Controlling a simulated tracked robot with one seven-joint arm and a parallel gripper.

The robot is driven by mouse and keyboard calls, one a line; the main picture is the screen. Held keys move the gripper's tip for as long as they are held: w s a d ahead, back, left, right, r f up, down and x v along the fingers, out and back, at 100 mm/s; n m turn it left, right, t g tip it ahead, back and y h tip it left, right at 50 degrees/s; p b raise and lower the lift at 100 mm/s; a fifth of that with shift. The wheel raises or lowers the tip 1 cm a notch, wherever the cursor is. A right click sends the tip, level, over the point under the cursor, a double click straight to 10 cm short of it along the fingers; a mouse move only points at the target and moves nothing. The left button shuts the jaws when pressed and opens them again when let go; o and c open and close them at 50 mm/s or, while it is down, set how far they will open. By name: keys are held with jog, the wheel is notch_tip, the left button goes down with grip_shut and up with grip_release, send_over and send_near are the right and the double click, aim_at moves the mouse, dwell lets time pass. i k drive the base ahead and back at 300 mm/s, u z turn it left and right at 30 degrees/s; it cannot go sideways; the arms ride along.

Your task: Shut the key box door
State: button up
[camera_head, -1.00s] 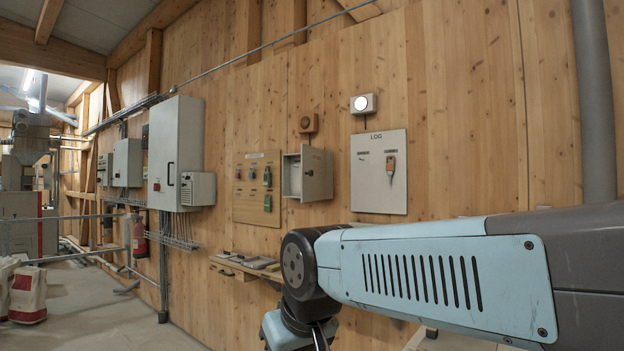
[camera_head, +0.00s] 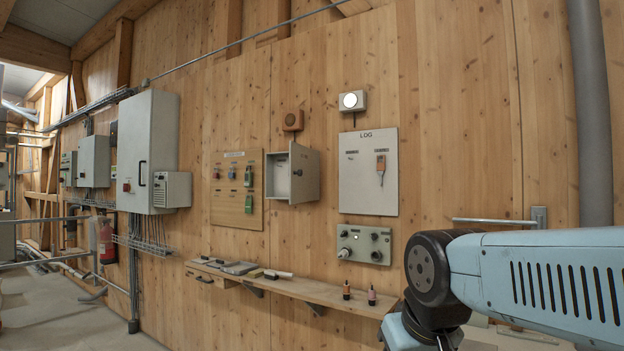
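My blue and dark-grey arm fills the lower right, well apart from the box. My gripper is out of the picture, so its state is hidden.
A wooden shelf (camera_head: 318,291) with bottles and flat items runs below the box. A tool board (camera_head: 237,205) and a large grey cabinet (camera_head: 150,120) are to the left. Floor shows at lower left.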

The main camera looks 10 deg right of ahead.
aim_at(300, 157)
jog(key=k, duration=0.65)
jog(key=u, duration=0.4)
jog(key=i, duration=0.65)
jog(key=u, duration=0.45)
jog(key=i, duration=1.1)
jog(key=z, duration=0.65)
